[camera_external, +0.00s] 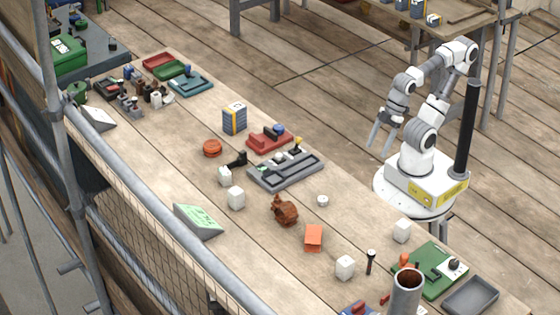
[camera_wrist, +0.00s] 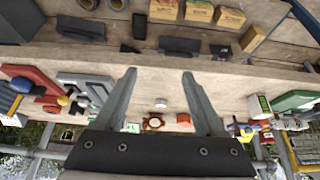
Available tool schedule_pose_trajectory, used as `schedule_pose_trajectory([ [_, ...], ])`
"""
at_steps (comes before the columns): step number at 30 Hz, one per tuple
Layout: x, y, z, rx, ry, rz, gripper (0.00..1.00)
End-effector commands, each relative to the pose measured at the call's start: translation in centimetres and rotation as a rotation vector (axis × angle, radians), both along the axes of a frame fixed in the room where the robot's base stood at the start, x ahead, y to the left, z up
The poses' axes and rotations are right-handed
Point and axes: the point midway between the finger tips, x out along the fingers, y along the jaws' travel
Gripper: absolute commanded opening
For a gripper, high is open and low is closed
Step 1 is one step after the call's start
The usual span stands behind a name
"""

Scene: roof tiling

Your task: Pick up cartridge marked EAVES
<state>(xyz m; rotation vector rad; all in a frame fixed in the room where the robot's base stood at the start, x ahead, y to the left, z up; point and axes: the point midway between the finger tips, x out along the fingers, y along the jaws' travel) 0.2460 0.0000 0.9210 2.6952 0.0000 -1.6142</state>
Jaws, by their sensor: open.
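I cannot read the mark EAVES on anything in either view, so I cannot tell which item is that cartridge. My gripper (camera_external: 379,148) is raised in the external view, off the right side of the long wooden bench, with nothing between its fingers. In the wrist view my gripper (camera_wrist: 159,75) has its two fingers spread wide. Beyond and between them lie a small white round piece (camera_wrist: 161,103), a rust-brown lump (camera_wrist: 153,123) and an orange block (camera_wrist: 183,118), all out of reach of the fingertips.
The bench (camera_external: 150,140) carries a grey tray (camera_external: 286,171), a red holder (camera_external: 269,139), a blue-grey yellow-banded box (camera_external: 234,119), white cubes and a green-faced wedge (camera_external: 198,221). A grey cylinder (camera_external: 405,292) stands at the front. Cartons (camera_wrist: 199,11) line the wrist view's top.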

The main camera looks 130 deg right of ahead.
Motion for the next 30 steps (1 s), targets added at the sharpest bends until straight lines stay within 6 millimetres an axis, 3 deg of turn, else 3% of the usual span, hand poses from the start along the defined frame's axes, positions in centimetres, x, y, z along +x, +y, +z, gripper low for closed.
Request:
schedule_pose_trajectory([
  [12,0.0,0.0,0.0,0.000,0.000,0.000,0.72],
  [15,0.0,0.0,0.0,0.000,0.000,0.000,0.85],
  [25,0.2,0.0,0.0,0.005,0.007,-0.007,0.85],
  [30,1.8,0.1,-0.1,0.049,0.069,-0.060,0.85],
])
